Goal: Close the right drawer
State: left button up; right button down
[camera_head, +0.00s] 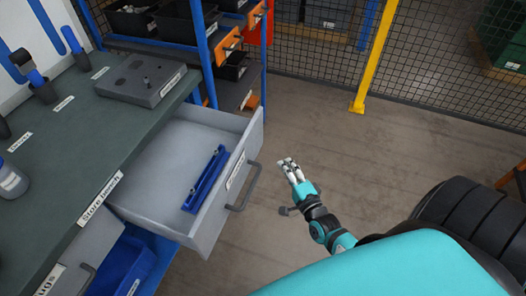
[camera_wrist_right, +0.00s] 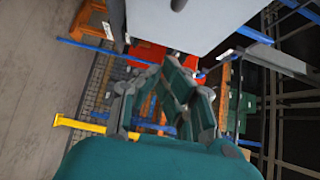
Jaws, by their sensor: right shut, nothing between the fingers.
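The right drawer (camera_head: 213,227) is grey and stands pulled out from under the workbench. Its front has a label and a dark bar handle (camera_head: 245,188). A blue tray-like part (camera_head: 205,180) lies inside it. My right gripper (camera_head: 286,163) is shut and empty, in front of the drawer and a little to the right of the handle, apart from it. In the right wrist view the fingers (camera_wrist_right: 172,92) are closed together, below a grey surface that looks like the drawer. My left gripper is not in view.
The workbench (camera_head: 75,140) carries a grey block (camera_head: 140,80) and tools. A shelf rack (camera_head: 205,60) with bins stands behind it. A yellow post (camera_head: 375,60) and mesh fence stand at the back. Black tyres (camera_head: 470,225) are at right. The floor between is clear.

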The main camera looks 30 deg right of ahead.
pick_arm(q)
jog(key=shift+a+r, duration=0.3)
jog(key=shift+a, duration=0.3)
pick_arm(e)
jog(key=w, duration=0.3)
jog(key=w+a, duration=0.1)
jog(key=w, duration=0.2)
jog(key=w+a, duration=0.1)
jog(key=w, duration=0.2)
jog(key=shift+w, duration=0.1)
